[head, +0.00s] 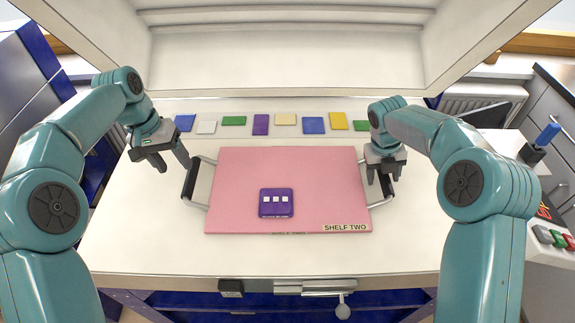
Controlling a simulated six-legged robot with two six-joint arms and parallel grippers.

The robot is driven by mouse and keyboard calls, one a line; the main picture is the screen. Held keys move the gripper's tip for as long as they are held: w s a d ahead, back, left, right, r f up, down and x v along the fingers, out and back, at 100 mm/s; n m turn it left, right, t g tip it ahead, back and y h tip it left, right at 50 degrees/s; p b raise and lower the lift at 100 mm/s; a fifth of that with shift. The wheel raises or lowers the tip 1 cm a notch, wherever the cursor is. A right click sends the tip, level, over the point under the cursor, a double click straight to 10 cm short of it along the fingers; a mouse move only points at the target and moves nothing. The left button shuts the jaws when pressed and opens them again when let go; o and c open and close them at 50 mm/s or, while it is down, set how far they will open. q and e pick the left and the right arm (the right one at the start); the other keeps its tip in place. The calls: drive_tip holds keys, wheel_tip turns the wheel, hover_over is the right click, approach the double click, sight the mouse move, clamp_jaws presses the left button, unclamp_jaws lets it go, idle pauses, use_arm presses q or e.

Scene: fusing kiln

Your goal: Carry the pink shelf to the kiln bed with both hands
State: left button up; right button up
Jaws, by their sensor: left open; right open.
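The pink shelf (320,180), marked SHELF TWO, lies flat on the white kiln bed (150,235). It has a dark-gripped handle at each side: the left handle (191,181) and the right handle (387,184).
A row of small coloured tiles, among them a purple one (261,124) and a blue one (313,125), lies behind the shelf. The raised white kiln lid (285,60) stands above the back. A panel with coloured buttons (552,238) is at the right. The bed's front strip is clear.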

drive_tip(key=shift+r, duration=0.15)
use_arm(q)
drive_tip(key=r, duration=0.2)
drive_tip(key=shift+a+r, duration=0.25)
drive_tip(key=shift+r, duration=0.05)
use_arm(e)
wheel_tip(320, 180, up, 12)
drive_tip(key=a, duration=0.2)
drive_tip(key=shift+a+f, duration=0.2)
drive_tip(key=shift+f, duration=0.05)
